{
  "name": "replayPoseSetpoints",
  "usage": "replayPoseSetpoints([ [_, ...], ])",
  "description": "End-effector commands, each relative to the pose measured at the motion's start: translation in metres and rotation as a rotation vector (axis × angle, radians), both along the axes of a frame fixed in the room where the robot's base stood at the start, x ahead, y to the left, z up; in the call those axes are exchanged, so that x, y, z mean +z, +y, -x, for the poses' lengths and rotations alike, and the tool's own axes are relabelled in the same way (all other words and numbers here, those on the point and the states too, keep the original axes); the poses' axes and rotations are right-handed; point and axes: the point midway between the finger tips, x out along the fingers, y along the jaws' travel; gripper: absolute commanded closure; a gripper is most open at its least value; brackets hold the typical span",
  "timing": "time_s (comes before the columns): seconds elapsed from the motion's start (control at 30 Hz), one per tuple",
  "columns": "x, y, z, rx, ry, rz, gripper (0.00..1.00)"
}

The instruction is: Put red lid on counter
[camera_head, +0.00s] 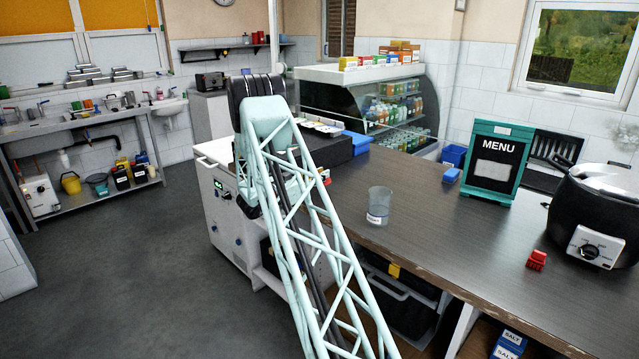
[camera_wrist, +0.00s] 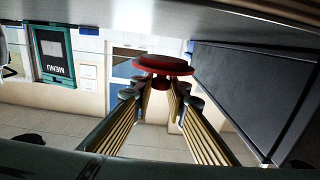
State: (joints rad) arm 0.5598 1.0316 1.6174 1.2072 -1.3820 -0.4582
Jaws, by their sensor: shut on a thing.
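The red lid (camera_wrist: 163,68) is a round disc with a knob, seen in the wrist view between the fingertips. My gripper (camera_wrist: 161,86) is shut on its knob and holds the lid off any surface that I can make out. In the head view my own arm covers the middle left, and I cannot clearly see the gripper or lid there. The brown counter (camera_head: 445,225) runs from the middle to the right of the head view.
On the counter stand a translucent cup (camera_head: 379,206), a MENU board (camera_head: 494,162), a black soup kettle (camera_head: 600,215), a small red object (camera_head: 537,260) and a blue one (camera_head: 451,175). A glass display fridge (camera_head: 375,95) stands behind. The counter's middle is clear.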

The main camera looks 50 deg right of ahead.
Motion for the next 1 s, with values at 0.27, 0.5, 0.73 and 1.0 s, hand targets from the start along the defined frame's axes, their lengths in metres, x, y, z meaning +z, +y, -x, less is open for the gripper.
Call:
replayPoseSetpoints([
  [0.27, -0.001, -0.005, -0.007, 0.0, 0.0, 0.0, 0.93],
  [0.5, -0.001, -0.005, -0.007, 0.001, 0.0, 0.0, 0.93],
  [0.73, -0.011, -0.009, -0.012, 0.001, 0.001, 0.0, 0.93],
  [1.0, -0.035, -0.009, -0.012, 0.0, 0.0, 0.001, 0.93],
])
